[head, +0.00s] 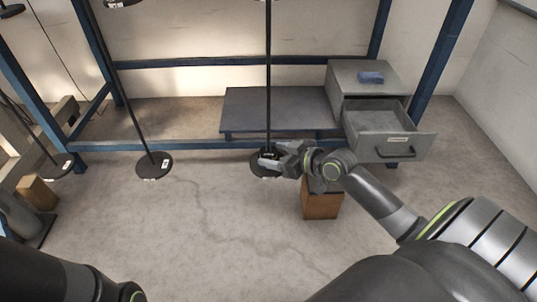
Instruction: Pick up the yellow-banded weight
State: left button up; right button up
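My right gripper (277,155) is at the middle of the view, its fingers pointing left and apart, with nothing clearly between them. It overlaps the black disc (258,169) at the foot of the middle hanging rod; I cannot tell whether they touch. A brown block (322,206) stands just below and right of the gripper, partly behind my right wrist. No yellow band can be made out on any object. My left arm shows at the lower left, but its gripper is outside the view.
A second disc (154,165) ends a rod to the left, and another disc (56,167) is farther left. A blue-framed bench with a dark shelf (275,110) stands behind. A grey cabinet has an open drawer (385,124) at right. The floor in front is mostly clear.

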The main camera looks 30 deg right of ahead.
jog(key=c, duration=0.8)
jog(key=shift+r, duration=0.1)
